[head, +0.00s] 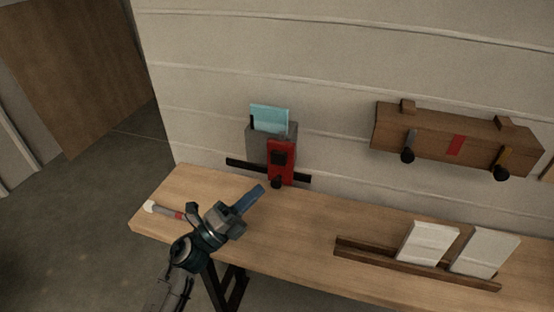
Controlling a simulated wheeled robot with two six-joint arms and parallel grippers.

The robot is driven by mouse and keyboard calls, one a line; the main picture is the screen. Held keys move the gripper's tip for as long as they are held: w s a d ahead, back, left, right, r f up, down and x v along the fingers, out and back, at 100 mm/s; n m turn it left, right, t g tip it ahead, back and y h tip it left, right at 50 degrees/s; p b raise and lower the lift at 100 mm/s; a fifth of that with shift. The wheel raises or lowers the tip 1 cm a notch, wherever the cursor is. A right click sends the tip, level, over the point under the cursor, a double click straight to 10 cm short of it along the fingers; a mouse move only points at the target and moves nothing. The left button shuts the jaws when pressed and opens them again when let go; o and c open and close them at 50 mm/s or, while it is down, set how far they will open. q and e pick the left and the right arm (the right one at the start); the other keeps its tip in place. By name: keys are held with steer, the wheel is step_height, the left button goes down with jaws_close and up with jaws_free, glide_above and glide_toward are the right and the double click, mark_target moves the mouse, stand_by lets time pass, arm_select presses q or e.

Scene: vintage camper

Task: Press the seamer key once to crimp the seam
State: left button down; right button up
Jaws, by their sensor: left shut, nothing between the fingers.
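The seamer (257,142) is a grey box with a red front panel (288,172), at the back of the bench against the wall. A light blue sheet (269,118) stands up out of its top. A black square block (279,157) sits on the red panel, and a black round knob (277,182) is below it; I cannot tell which is the key. My left gripper (260,190) is shut and empty, its blue fingers pointing up and right toward the seamer's base. Its tips are just left of the knob, apparently apart from it. My right gripper is not in view.
A stick with a white tip (149,207) lies at the bench's (300,218) left end. A wooden rack (432,266) with two white panels (428,243) stands at the right. A wooden wall box (456,138) holds two dark-ended tools. The bench middle is clear.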

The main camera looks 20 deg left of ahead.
arm_select(q)
steer(key=shift+s+d+m+g+h, duration=0.1)
steer(key=shift+d+m+g+h, duration=0.3)
steer(key=shift+m+g+h, duration=0.3)
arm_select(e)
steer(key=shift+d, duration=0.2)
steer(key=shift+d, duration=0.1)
arm_select(q)
glide_toward(278, 159)
steer(key=w+d+r, duration=0.2)
steer(key=d+r, duration=0.1)
steer(key=d, duration=0.2)
steer(key=shift+w+r, duration=0.1)
steer(key=shift+w, duration=0.15)
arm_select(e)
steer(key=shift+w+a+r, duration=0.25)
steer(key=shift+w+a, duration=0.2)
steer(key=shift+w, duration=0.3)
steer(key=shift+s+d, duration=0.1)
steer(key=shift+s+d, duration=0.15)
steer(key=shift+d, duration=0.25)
